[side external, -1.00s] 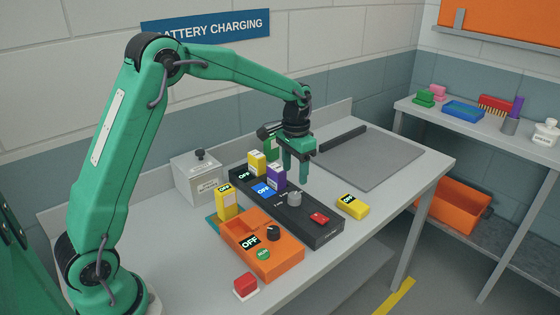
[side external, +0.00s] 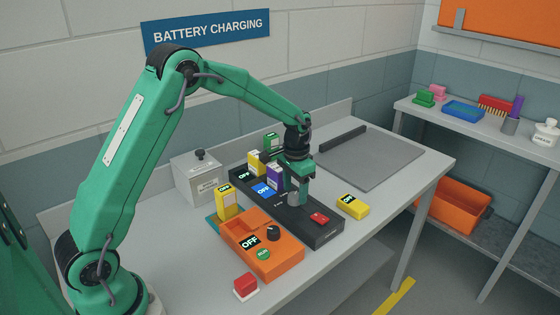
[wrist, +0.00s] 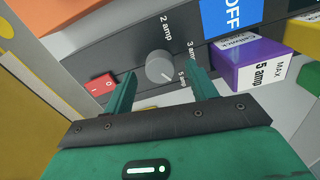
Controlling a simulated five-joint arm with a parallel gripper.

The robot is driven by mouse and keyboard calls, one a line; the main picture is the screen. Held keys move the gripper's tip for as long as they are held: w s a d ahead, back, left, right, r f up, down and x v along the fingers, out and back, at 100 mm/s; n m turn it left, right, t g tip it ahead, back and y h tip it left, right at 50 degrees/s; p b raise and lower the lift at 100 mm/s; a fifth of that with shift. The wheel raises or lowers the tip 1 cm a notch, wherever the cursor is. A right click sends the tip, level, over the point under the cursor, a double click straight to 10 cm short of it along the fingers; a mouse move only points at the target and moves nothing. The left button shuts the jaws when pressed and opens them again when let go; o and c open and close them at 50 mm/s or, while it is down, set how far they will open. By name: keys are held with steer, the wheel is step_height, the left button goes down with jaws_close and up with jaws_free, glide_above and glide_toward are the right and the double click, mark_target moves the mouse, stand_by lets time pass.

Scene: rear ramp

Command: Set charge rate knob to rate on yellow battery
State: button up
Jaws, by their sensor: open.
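My gripper (side external: 297,188) is above the black charger (side external: 318,232), pointing down. In the wrist view my gripper (wrist: 160,74) is open, with one finger on each side of the grey charge rate knob (wrist: 160,66); contact cannot be told. The knob (side external: 294,199) is partly hidden by the fingers in the side view. Labels for 2, 3 and 5 amp surround it; its pale mark appears to face 5 amp. A yellow battery (side external: 256,160) stands in the charger beside a purple battery (side external: 276,176), which reads 5 amp max in the wrist view (wrist: 250,68). A blue display reads OFF (side external: 264,190).
A red switch (side external: 319,218) is on the charger. Another yellow battery (side external: 352,206) lies on the table; one more (side external: 227,203) stands by the orange charger (side external: 285,258). A grey box (side external: 195,178) is behind. The grey mat (side external: 375,158) at right is mostly clear.

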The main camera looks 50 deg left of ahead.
steer(key=shift+f, duration=0.85)
steer(key=c, duration=1)
steer(key=n, duration=1.1)
steer(key=shift+r+n, duration=0.1)
steer(key=shift+n, duration=0.2)
